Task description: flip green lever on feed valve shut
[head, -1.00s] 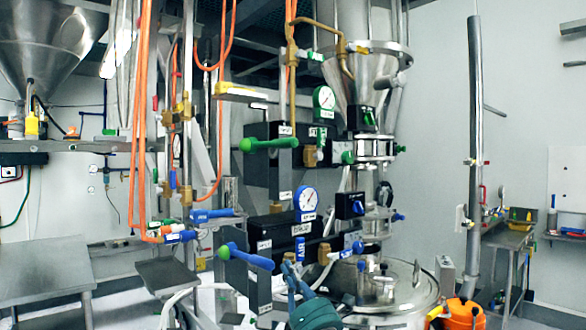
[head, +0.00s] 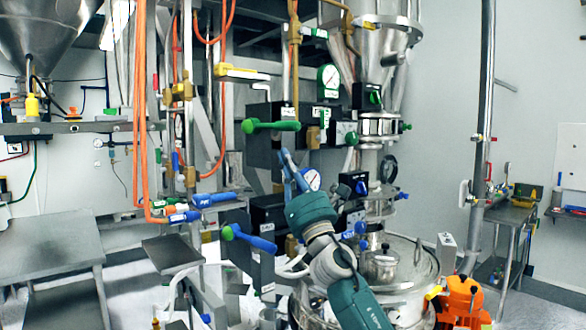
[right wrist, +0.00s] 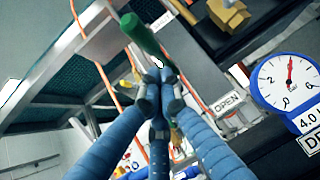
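The green lever (head: 270,126) lies roughly level on the upper black valve block, its ball end to the left. In the right wrist view the green lever (right wrist: 146,38) shows just beyond my fingertips. My right gripper (head: 285,155) has blue fingers and points up, just below the lever's right part in the head view, with a small gap. In the right wrist view the tips of my right gripper (right wrist: 158,82) are drawn together, with nothing clearly held between them. Whether they touch the lever cannot be told. My left gripper is out of view.
A blue lever (head: 248,238) sits on the lower valve block. A blue-rimmed gauge (right wrist: 288,82) and an "OPEN" label (right wrist: 228,103) are right of my fingers. Orange hoses (head: 140,110) hang at left. A steel vessel (head: 410,270) stands below right.

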